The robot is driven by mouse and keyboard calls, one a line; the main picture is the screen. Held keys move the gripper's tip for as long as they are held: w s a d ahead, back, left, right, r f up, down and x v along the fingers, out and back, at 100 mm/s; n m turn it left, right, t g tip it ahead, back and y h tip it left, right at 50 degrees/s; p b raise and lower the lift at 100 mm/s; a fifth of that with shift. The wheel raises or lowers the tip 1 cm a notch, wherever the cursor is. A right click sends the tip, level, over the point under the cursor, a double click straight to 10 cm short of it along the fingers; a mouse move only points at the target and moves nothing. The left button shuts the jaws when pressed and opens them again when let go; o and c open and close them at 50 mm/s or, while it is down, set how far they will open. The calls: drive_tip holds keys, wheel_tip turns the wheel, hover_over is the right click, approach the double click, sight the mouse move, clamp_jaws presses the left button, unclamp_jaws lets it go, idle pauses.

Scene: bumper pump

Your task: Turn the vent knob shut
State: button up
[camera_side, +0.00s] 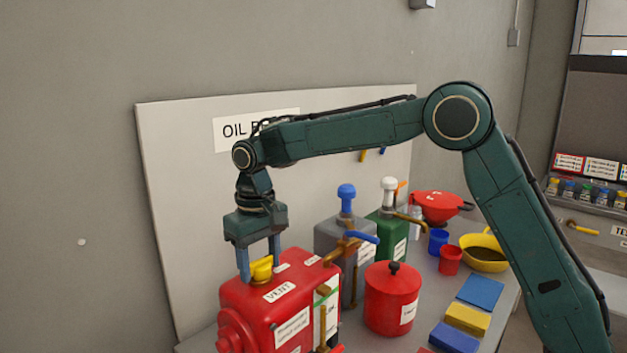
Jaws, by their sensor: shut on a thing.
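The vent knob (261,268) is yellow and sits on top of the red tank (268,312), beside a white label reading VENT (279,291). My gripper (259,268) points straight down over the tank and is shut on the vent knob, with one finger on its left and one on its right. The knob's underside and its exact turn angle cannot be made out.
A grey can with a blue-topped pump (347,196) and a green can with a white-topped pump (389,190) stand behind. A red lidded pot (391,300) stands right of the tank. Cloths (467,319), cups and a yellow bowl (484,258) lie farther right.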

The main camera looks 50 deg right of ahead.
sight(260, 259)
drive_tip(key=o, duration=1)
drive_tip(key=shift+r, duration=0.1)
wheel_tip(260, 259, up, 14)
drive_tip(key=shift+f, duration=0.15)
idle(0.4)
